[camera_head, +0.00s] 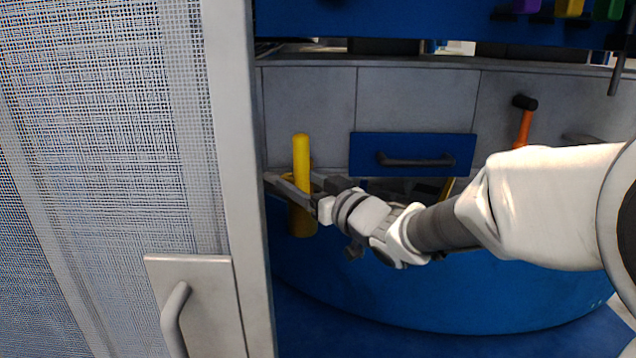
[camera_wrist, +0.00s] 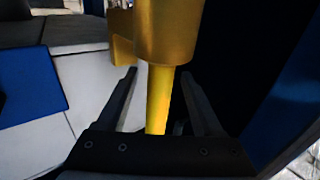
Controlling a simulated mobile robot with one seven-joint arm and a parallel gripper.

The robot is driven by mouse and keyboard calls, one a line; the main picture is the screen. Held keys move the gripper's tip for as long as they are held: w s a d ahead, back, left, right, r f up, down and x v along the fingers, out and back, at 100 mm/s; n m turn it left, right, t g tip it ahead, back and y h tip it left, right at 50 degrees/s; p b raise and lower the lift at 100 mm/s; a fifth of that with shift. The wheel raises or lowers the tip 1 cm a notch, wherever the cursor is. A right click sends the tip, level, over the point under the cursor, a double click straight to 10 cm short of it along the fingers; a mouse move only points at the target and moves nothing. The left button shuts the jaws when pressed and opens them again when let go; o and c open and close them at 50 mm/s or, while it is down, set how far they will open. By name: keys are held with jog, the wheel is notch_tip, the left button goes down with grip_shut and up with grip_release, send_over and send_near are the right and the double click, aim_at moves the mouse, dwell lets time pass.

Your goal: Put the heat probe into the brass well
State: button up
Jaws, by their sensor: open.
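A yellow upright rod (camera_head: 302,150) with a rounded top stands left of centre in the head view, beside the screen door's edge. A wider, darker yellow part (camera_head: 302,222) shows below it. My gripper (camera_head: 282,185) is at the rod's middle height, its fingers reaching left. In the wrist view, a slim yellow shaft (camera_wrist: 158,100) lies between the fingers of my open gripper (camera_wrist: 159,73), with a gap on each side. A thick gold cylinder (camera_wrist: 170,32) with a side block is at the shaft's upper end. I cannot tell for sure which part is the heat probe and which the brass well.
A mesh door (camera_head: 130,120) with a handle (camera_head: 175,315) fills the left, close to my gripper. Behind stand grey wall panels, a blue drawer (camera_head: 412,152) and an orange-handled hammer (camera_head: 523,127). A blue curved base (camera_head: 400,298) lies below my arm.

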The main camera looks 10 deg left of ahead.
jog(key=p+v, duration=0.1)
jog(key=v, duration=1.6)
jog(key=shift+d, duration=0.2)
